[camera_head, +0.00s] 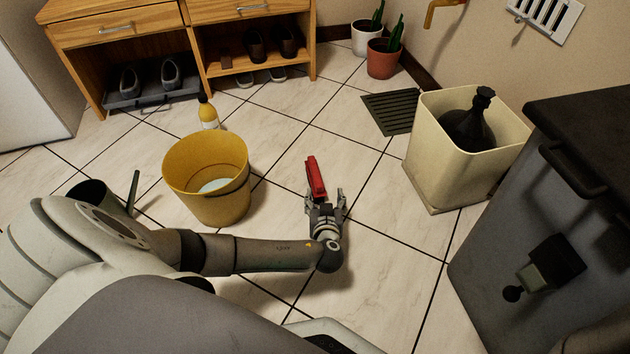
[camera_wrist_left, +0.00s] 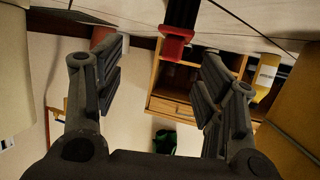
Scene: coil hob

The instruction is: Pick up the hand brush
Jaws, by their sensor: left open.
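The red hand brush (camera_head: 316,178) lies on the tiled floor, right of the yellow bucket in the head view. My left gripper (camera_head: 325,200) is low over the floor at the brush's near end, its fingers spread. In the left wrist view, which is upside down, the brush's red end and dark part (camera_wrist_left: 175,45) show at the top, between the directions of the two open fingers (camera_wrist_left: 160,85). I see no finger closed on it. The near end of the brush is partly hidden by the gripper in the head view. My right gripper is not in view.
The yellow bucket (camera_head: 208,190) stands close left of the brush, with a yellow bottle (camera_head: 208,113) behind it. A cream bin (camera_head: 425,165) holding a dark object stands to the right, near a floor grate (camera_head: 391,111). A wooden shoe cabinet (camera_head: 120,38) is behind. Bare tiles surround the brush.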

